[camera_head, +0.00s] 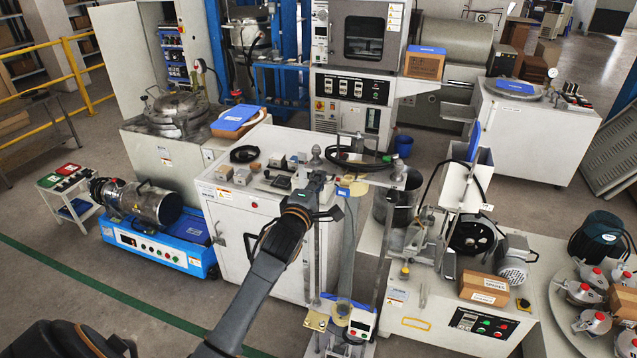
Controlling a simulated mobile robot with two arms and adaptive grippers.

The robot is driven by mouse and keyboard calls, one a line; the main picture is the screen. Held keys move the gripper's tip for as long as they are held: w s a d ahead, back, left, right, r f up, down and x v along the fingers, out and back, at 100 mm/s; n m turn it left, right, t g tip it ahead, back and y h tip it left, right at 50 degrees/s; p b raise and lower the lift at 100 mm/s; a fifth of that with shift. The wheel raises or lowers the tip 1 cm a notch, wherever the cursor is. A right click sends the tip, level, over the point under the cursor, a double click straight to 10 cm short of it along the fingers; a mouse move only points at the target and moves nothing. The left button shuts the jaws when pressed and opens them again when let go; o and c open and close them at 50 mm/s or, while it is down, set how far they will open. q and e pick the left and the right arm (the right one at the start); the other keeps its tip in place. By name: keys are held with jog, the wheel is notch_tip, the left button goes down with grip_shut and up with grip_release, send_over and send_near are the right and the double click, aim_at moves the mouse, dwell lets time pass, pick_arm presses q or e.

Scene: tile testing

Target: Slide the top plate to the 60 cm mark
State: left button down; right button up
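A tall test stand with upright metal posts (382,262) stands in the middle of the camera_head view. No scale marks or 60 cm mark can be read at this size. My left gripper (324,192) is at the upper left part of the stand, beside or in front of the left post and the plate's left end. Whether it touches them cannot be told. Its fingers are small and dark, and their opening is unclear. My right gripper is not in view.
A white cabinet (235,215) with small metal blocks on top stands left of the stand. A white bench (440,318) with a motor and a cardboard box (485,288) stands to the right. A blue machine (160,245) is at the left. Open floor (60,290) lies at lower left.

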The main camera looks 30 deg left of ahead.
pick_arm(q)
notch_tip(320, 180, down, 6)
jog(key=b, duration=0.3)
jog(key=shift+f+b, duration=0.15)
jog(key=shift+b, duration=0.25)
dwell(0.5)
notch_tip(320, 180, down, 6)
jog(key=b, duration=0.3)
jog(key=shift+b, duration=0.3)
dwell(0.5)
jog(key=shift+f+b, duration=2)
jog(key=shift+f, duration=1.05)
jog(key=shift+f+b, duration=2.1)
jog(key=shift+f, duration=0.85)
